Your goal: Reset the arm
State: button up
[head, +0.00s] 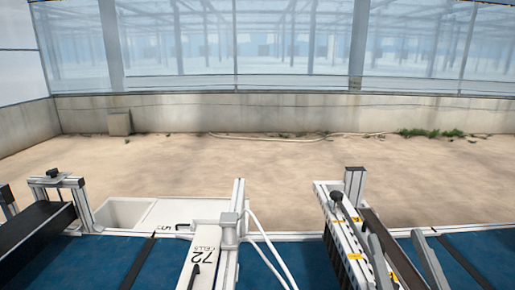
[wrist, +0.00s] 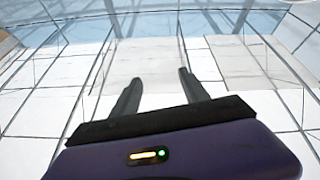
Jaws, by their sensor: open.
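My gripper (wrist: 157,90) shows in the wrist view with its two dark fingers apart and nothing between them. Its purple body fills the bottom of that view, with a small yellow bar and a green light. Beyond the fingers are pale panels with thin dark lines, not a machine part or tray. My arm and gripper do not show in the head view.
In the head view, a seeder line with a blue belt (head: 310,262) runs across the bottom. Bare floor (head: 270,175) lies beyond, up to a low wall (head: 270,112).

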jog(key=s+a+f+m+g+b, duration=0.1)
jog(key=s+f+g+b, duration=0.3)
jog(key=s+f, duration=2.4)
jog(key=s+m+g, duration=0.1)
jog(key=s+g, duration=0.2)
jog(key=g, duration=0.1)
jog(key=shift+s+a+f+b, duration=0.25)
jog(key=shift+s+a+b, duration=0.15)
jog(key=shift+o, duration=0.2)
